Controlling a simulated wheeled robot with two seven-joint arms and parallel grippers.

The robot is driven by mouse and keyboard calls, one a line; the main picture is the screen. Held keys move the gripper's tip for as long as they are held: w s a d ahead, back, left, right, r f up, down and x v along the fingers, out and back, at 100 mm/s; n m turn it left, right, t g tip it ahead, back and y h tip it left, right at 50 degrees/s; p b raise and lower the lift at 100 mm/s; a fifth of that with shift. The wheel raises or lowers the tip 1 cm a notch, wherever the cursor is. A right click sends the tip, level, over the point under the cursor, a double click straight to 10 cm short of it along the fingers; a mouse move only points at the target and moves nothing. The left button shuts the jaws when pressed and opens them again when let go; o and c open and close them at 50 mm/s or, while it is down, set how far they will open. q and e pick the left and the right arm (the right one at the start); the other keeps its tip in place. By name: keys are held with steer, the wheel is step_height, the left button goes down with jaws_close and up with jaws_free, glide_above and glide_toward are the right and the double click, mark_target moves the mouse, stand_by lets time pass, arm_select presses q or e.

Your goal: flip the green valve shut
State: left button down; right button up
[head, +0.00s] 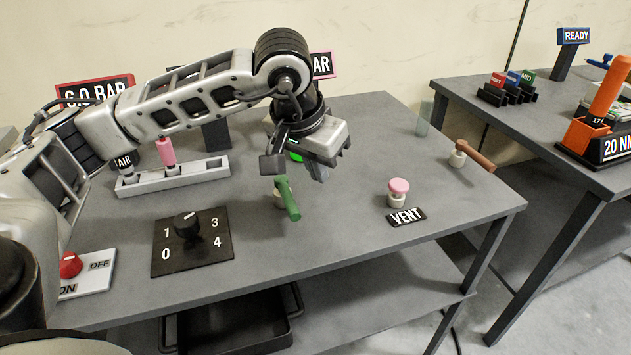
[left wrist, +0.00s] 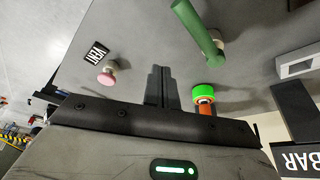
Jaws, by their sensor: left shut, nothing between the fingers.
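The green valve (head: 287,198) is a lever handle on a pale base, on the grey table near its middle. Its handle lies roughly flat and points towards the table's front edge. It also shows at the top of the left wrist view (left wrist: 197,27). My left gripper (head: 319,174) hangs above the table, just behind and to the right of the valve handle, and looks apart from it. Its fingers (left wrist: 160,75) are shut together and empty. My right gripper is in neither view.
A bright green-topped round part (left wrist: 208,90) is partly hidden behind my gripper in the head view. A pink knob (head: 399,187) by the VENT label stands right. A black dial (head: 187,226), pink lever (head: 166,152) and red switch (head: 70,265) are left. A brown lever (head: 474,156) is far right.

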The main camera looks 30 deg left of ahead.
arm_select(q)
steer(key=a+v, duration=0.1)
steer(key=v, duration=0.6)
steer(key=shift+a+r, duration=0.2)
steer(key=shift+a, duration=0.05)
